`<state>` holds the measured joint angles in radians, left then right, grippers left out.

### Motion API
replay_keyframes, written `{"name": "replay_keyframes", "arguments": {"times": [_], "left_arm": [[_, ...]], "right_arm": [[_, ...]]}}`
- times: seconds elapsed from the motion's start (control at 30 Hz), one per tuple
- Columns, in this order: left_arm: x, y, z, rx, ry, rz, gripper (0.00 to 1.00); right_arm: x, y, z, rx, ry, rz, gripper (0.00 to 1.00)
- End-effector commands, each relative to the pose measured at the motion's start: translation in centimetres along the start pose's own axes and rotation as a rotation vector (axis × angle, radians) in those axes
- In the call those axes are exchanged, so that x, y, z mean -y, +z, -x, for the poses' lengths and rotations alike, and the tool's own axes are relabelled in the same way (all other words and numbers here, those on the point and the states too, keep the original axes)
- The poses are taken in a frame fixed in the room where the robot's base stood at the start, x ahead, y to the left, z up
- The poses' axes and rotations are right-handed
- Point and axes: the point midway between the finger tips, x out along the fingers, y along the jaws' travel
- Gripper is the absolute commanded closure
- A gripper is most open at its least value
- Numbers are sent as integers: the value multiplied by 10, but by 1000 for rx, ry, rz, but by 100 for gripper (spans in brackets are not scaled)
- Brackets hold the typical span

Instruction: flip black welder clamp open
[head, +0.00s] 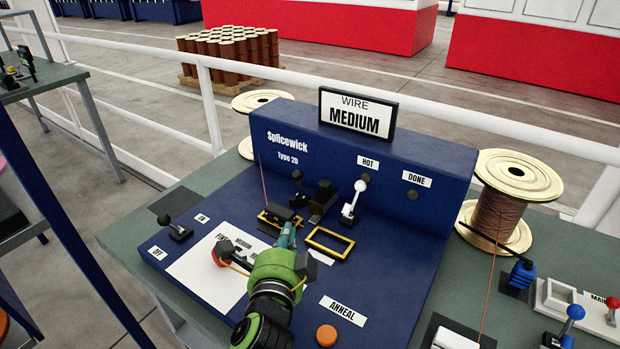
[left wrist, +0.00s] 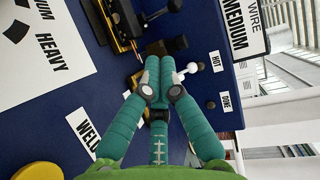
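The blue welder panel (head: 390,255) stands on a green bench. The black clamp (head: 283,213) sits at a yellow-edged frame, with a black-knobbed lever (head: 297,175) upright near it. In the left wrist view, the black clamp (left wrist: 124,22) and its black knob (left wrist: 175,5) show at the top. The white-handled clamp (head: 352,200) stands to the right, its white knob also in the left wrist view (left wrist: 191,68). My left gripper (head: 288,232) is just in front of the black clamp. Its teal fingers (left wrist: 160,64) are together with nothing visible between them. Contact with the clamp is unclear. My right gripper is out of view.
The MEDIUM sign (head: 358,114) tops the panel. A dark block (head: 322,198) sits between the clamps. An empty yellow frame (head: 328,242) and an orange button (head: 326,335) are nearer. A wire spool (head: 500,215) stands right of the panel; levers crowd the right bench.

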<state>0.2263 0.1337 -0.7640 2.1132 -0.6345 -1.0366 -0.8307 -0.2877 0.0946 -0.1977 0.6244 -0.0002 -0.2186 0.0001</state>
Motion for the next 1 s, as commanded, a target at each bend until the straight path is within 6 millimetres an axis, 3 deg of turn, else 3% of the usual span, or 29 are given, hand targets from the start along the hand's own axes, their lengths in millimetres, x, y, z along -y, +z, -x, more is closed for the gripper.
{"name": "replay_keyframes", "arguments": {"times": [0.53, 0.67, 1.0], "left_arm": [[1, 0, -6, 1, 0, 0, 100], [2, 0, -24, 2, 0, 0, 100], [1, 0, -89, 1, 1, -1, 100]], "right_arm": [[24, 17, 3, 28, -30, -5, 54], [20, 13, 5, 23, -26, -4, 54], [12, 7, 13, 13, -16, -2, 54]]}}
